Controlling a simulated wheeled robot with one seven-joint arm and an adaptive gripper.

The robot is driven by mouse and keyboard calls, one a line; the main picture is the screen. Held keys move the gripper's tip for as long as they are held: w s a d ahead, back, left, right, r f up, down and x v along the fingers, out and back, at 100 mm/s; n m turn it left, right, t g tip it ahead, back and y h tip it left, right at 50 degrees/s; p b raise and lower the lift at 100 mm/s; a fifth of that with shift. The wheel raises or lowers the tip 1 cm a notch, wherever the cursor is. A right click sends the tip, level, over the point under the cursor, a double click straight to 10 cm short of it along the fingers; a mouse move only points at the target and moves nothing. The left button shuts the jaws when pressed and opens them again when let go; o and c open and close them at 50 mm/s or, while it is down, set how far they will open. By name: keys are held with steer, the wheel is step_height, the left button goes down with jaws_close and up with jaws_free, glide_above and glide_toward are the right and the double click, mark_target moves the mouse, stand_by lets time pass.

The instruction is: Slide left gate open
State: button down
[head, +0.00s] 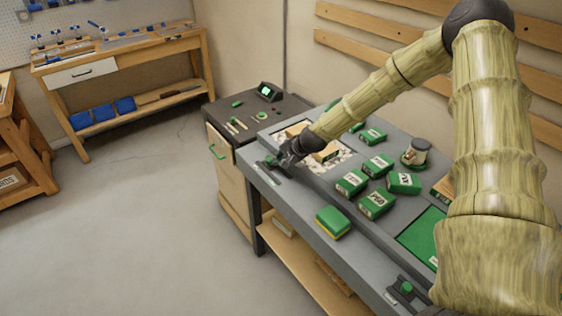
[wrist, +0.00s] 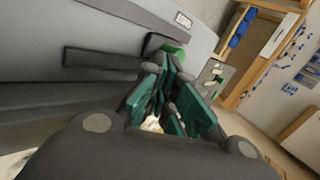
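The left gate's dark slide bar (wrist: 105,59) lies along the grey bench edge in the wrist view, with a rounded green knob (wrist: 174,52) at its right end. In the head view this dark gate hardware (head: 272,166) is at the bench's left front corner, partly hidden by my gripper (head: 276,162). In the wrist view my gripper (wrist: 168,78) has its teal fingers close together, tips beside the knob. The fingers overlap part of the knob. I cannot tell whether they touch or grip it, or whether the gate is open.
Another dark gate with a green knob (head: 406,287) sits at the bench's front right. Several labelled green boxes (head: 376,203) stand on the bench top behind my gripper. A green and yellow block (head: 332,222) lies nearer the front edge. A dark-topped cabinet (head: 228,165) adjoins on the left.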

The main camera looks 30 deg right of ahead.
steer(key=s, duration=0.1)
steer(key=s+d+r, duration=0.1)
steer(key=s+r, duration=0.1)
steer(key=shift+s+d, duration=0.2)
steer(key=shift+d, duration=0.05)
steer(key=shift+s+r+b, duration=0.3)
steer(key=shift+s+r, duration=0.1)
steer(key=shift+r, duration=0.25)
steer(key=b+v, duration=0.1)
steer(key=v, duration=0.5)
steer(key=shift+s+r, duration=0.25)
steer(key=shift+s, duration=0.05)
steer(key=shift+d, duration=0.15)
